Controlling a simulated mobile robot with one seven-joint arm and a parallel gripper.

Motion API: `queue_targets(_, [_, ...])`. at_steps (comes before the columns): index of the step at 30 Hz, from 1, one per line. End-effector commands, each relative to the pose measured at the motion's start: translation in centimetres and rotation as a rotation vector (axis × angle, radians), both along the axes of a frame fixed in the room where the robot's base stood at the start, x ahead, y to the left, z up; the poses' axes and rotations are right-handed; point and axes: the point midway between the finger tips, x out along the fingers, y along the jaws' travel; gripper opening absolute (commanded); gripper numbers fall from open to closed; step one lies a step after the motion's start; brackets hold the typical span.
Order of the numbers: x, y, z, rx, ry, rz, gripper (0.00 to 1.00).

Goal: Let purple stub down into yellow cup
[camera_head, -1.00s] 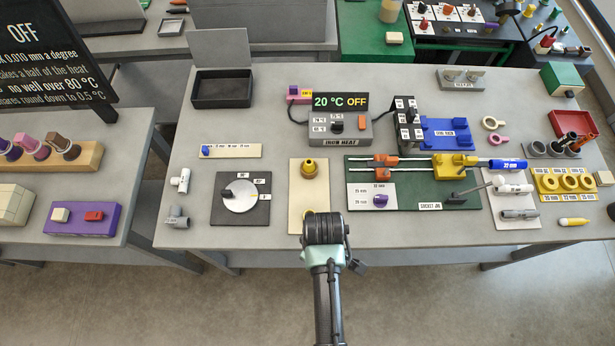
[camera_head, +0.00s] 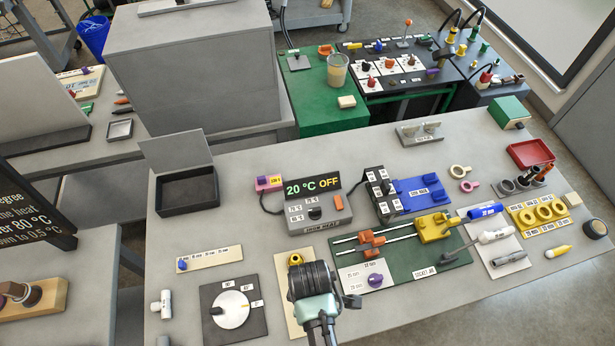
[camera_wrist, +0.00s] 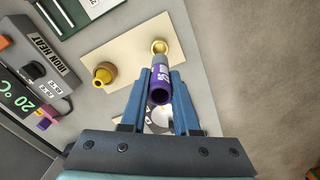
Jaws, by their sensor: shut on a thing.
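My gripper (camera_wrist: 163,76) is shut on the purple stub (camera_wrist: 160,90), with one blue finger on each side. The stub's open purple end faces the wrist camera, and its grey part (camera_wrist: 159,62) points away towards a yellow cup (camera_wrist: 160,46) at the edge of a cream board (camera_wrist: 125,55). The grey end overlaps the cup's near side in the wrist view; I cannot tell whether it touches or enters. A second yellow piece (camera_wrist: 104,73) stands on the same board; the head view shows it too (camera_head: 295,258). There, my wrist (camera_head: 312,285) hides the stub and the nearer cup.
A dial plate (camera_head: 232,312) lies left of the cream board. The green socket jig (camera_head: 400,262), with another purple piece (camera_head: 375,280), is close on the right. The iron heat box (camera_head: 318,212) stands behind.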

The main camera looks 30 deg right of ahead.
Motion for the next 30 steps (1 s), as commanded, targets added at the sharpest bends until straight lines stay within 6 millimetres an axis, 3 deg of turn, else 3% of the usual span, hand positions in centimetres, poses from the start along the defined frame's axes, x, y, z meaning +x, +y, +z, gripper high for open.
queue_targets(8, [0.0, 0.0, -0.6, 0.0, 0.0, 0.0, 0.0])
queue_targets(30, [0.0, 0.0, -5.5, 0.0, 0.0, 0.0, 0.0])
